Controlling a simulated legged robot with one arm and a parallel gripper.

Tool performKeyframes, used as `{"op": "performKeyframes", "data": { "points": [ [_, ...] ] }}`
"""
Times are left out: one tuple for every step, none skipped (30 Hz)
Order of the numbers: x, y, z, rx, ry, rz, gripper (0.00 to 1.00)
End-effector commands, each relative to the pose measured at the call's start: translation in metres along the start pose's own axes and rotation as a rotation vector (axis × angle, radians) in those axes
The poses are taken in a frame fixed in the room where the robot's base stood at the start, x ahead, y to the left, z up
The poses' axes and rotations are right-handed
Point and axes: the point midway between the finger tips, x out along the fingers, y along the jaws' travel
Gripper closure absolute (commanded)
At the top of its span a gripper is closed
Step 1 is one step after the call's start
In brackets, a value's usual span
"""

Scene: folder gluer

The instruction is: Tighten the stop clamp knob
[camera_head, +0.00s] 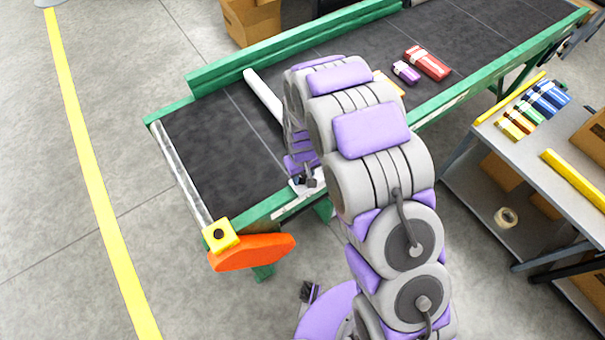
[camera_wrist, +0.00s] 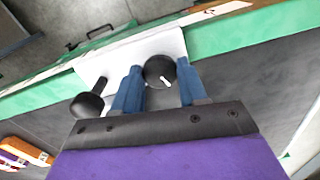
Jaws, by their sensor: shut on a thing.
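The stop clamp knob (camera_wrist: 160,71) is round and black with a white pointer mark. It sits on a white plate (camera_wrist: 135,58) at the green conveyor rail. My gripper (camera_wrist: 157,88) is shut on this knob, with one blue finger on each side of it. A second black knob with a stem (camera_wrist: 88,104) stands to the left of the fingers, apart from them. In the head view, my gripper is at the near rail, mostly hidden by my arm, and part of the white plate (camera_head: 297,188) shows beside it. The held knob cannot be made out there.
The dark conveyor belt (camera_head: 215,135) carries a white bar (camera_head: 263,95), a purple carton (camera_head: 406,72) and a red carton (camera_head: 428,62). An orange paddle-shaped part (camera_head: 252,252) juts from the near corner. A grey cart (camera_head: 545,150) with cartons stands right. Floor at left is clear.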

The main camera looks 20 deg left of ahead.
Motion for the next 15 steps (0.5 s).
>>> {"op": "performKeyframes", "data": {
  "points": [
    [-0.0025,0.0005,-0.0042,0.010,0.012,0.001,0.89],
    [-0.0025,0.0005,-0.0042,0.015,0.012,0.001,0.89],
    [-0.0025,0.0004,-0.0042,0.020,0.012,0.001,0.89],
    [-0.0025,0.0004,-0.0042,0.024,0.012,0.001,0.89],
    [-0.0025,0.0004,-0.0042,0.026,0.012,0.001,0.89],
    [-0.0025,0.0004,-0.0042,0.029,0.012,0.001,0.89],
    [-0.0025,0.0003,-0.0042,0.030,0.012,0.001,0.89],
    [-0.0025,0.0003,-0.0042,0.031,0.012,0.001,0.89],
    [-0.0025,0.0003,-0.0043,0.032,0.012,0.001,0.89],
    [-0.0025,0.0003,-0.0043,0.032,0.012,0.001,0.89],
    [-0.0026,0.0003,-0.0043,0.032,0.013,0.001,0.89],
    [-0.0026,0.0003,-0.0043,0.032,0.013,0.001,0.89],
    [-0.0026,0.0003,-0.0043,0.032,0.013,0.001,0.89],
    [-0.0026,0.0003,-0.0043,0.031,0.013,0.001,0.89],
    [-0.0026,0.0003,-0.0043,0.031,0.013,0.001,0.89]
  ]
}}
